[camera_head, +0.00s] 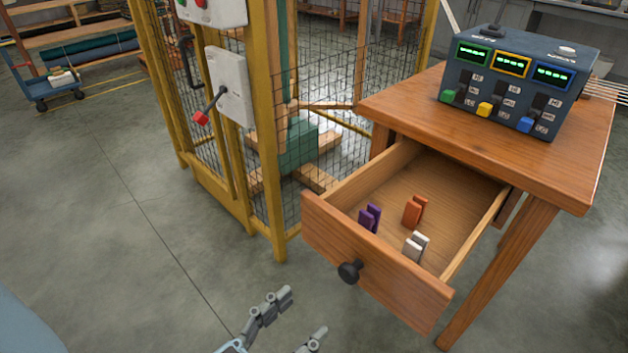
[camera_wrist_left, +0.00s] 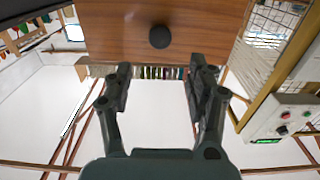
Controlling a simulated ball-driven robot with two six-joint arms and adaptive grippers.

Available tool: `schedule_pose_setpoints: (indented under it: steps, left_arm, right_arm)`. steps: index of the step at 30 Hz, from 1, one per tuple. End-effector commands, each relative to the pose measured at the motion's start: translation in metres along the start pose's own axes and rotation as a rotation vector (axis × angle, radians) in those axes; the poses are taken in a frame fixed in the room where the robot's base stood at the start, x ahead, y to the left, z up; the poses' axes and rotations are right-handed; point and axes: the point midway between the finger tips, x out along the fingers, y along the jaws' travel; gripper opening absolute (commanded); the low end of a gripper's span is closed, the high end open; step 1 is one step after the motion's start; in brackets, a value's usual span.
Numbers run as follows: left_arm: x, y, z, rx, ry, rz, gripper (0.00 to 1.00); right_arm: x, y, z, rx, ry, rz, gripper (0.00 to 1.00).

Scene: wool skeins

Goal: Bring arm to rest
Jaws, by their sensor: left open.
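My left gripper (camera_head: 300,316) is open and empty at the bottom of the head view, below and in front of the open drawer. Its two fingers also show spread apart in the left wrist view (camera_wrist_left: 161,90), with nothing between them. The wooden drawer (camera_head: 375,262) is pulled out from the table, and its dark round knob (camera_head: 349,272) is apart from the gripper. The knob also shows above the fingers in the left wrist view (camera_wrist_left: 160,37). My right gripper is not in view.
The drawer holds purple (camera_head: 369,217), orange (camera_head: 414,211) and white (camera_head: 415,246) pieces. A control box (camera_head: 520,75) with three displays stands on the wooden table (camera_head: 400,95). A yellow-framed mesh cage (camera_head: 266,150) stands left of the drawer.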

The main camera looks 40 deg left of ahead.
Motion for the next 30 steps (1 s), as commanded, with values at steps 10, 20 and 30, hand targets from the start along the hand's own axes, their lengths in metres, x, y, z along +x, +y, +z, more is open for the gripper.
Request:
schedule_pose_setpoints:
  steps: [10,20,30]
  left_arm:
    - [-0.003,0.0,0.0,0.0,0.0,0.0,0.57]
    - [0.003,-0.001,-0.002,0.002,0.011,0.001,0.57]
    - [-0.002,-0.046,0.172,0.053,-0.51,0.012,0.57]
  right_arm:
    - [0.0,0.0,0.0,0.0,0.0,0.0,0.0]
    - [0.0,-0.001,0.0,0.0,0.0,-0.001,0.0]
    - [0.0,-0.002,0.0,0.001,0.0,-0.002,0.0]
